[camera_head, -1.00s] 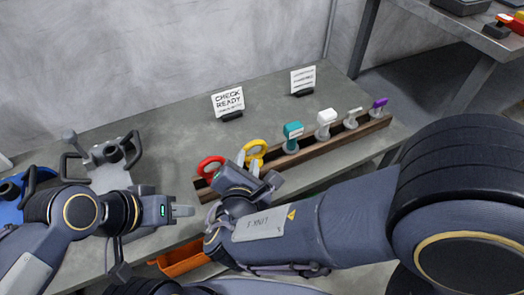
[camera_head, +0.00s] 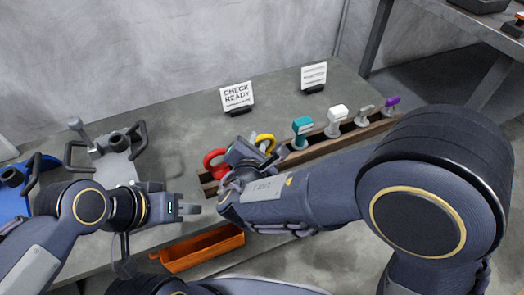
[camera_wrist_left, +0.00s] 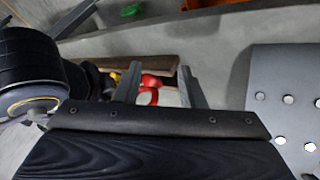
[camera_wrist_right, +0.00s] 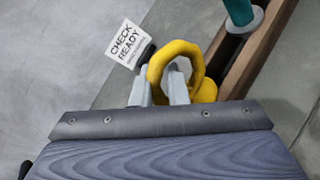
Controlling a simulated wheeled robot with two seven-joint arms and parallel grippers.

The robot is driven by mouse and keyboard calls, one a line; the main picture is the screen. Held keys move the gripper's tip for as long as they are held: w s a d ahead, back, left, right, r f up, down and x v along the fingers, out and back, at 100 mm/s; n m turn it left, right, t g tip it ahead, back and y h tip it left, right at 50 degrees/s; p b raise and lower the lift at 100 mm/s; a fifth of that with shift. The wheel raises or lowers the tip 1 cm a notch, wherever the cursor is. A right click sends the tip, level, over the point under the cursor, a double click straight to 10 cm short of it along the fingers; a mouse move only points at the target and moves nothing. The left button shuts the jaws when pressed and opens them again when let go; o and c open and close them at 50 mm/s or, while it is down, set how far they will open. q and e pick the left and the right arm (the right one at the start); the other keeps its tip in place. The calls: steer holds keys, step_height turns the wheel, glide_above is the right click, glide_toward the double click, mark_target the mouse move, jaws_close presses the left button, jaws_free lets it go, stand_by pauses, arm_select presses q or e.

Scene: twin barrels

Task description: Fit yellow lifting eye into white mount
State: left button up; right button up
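The yellow lifting eye (camera_head: 266,141) is a ring standing at the rack, partly hidden by my right gripper (camera_head: 250,152) in the head view. In the right wrist view the yellow ring (camera_wrist_right: 180,46) has one finger outside its left rim and one inside its opening. My right gripper (camera_wrist_right: 160,88) appears shut on that rim; its yellow base (camera_wrist_right: 205,91) is low by the rack. The pale white mount (camera_head: 117,168), with dark side handles, stands at the left of the table. My left gripper (camera_head: 188,208) is open and empty, between mount and rack; its fingers show apart (camera_wrist_left: 158,88).
The wooden rack (camera_head: 345,141) also holds a red ring (camera_head: 213,165) and teal (camera_head: 303,126), white (camera_head: 337,115), grey and purple pieces. A blue mount (camera_head: 12,195) is at far left. An orange bin (camera_head: 202,247) sits below the table edge. A CHECK READY sign (camera_head: 237,96) stands behind.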

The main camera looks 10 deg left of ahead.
jaws_close()
